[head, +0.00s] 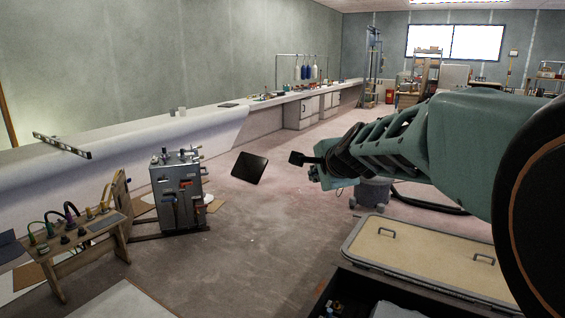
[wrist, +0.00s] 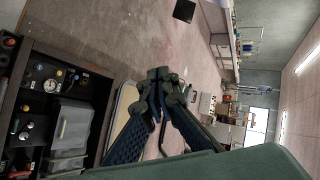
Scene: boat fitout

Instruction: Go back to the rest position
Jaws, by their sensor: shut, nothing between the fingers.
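My arm reaches in from the right of the head view, roughly level, and my gripper (head: 298,159) points left over the open floor. In the wrist view the two dark fingers of my gripper (wrist: 161,76) meet at their tips. The gripper is shut, with nothing between the fingers. It touches nothing that I can see. No object is named by the task.
A dark flat panel (head: 249,168), a grey metal cabinet (head: 178,190) and a wooden stand (head: 85,244) are left. A long bench (head: 215,124) lines the wall. Mid-floor is clear.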

